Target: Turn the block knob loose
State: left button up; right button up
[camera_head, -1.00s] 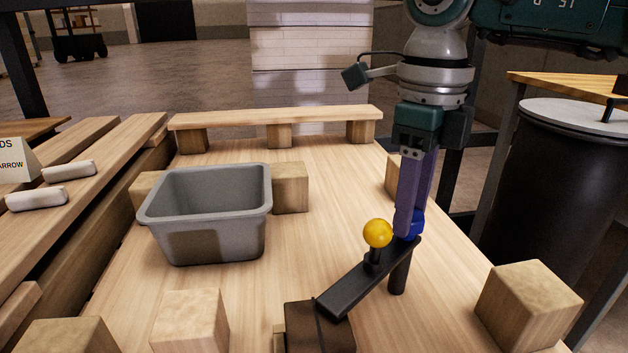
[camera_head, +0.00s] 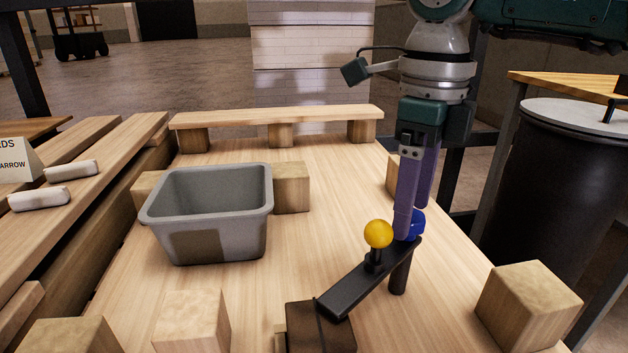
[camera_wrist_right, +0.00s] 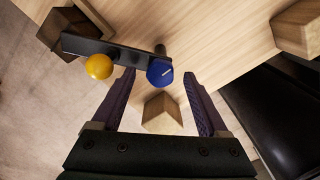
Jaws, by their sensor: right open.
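The blue block knob (camera_head: 417,224) sits at the far end of a dark bar (camera_head: 350,287), partly hidden by my gripper in the head view. In the right wrist view the blue knob (camera_wrist_right: 160,72) shows a white line on its face. A yellow ball (camera_head: 378,234) stands on a short stem on the same bar, beside the knob. My right gripper (camera_head: 412,222) points down at the knob. In the wrist view its purple fingers (camera_wrist_right: 161,80) are apart, one on each side of the knob, with gaps showing. My left gripper is not in view.
A grey bin (camera_head: 207,255) stands on the wooden pallet (camera_head: 320,190) to the left. Several wooden blocks stand around, one at the right (camera_head: 527,305). A dark drum (camera_head: 545,190) with a pale lid stands beyond the right edge.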

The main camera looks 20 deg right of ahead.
notch_tip(320, 180, up, 9)
jog(key=p, duration=0.2)
jog(key=shift+r, duration=0.2)
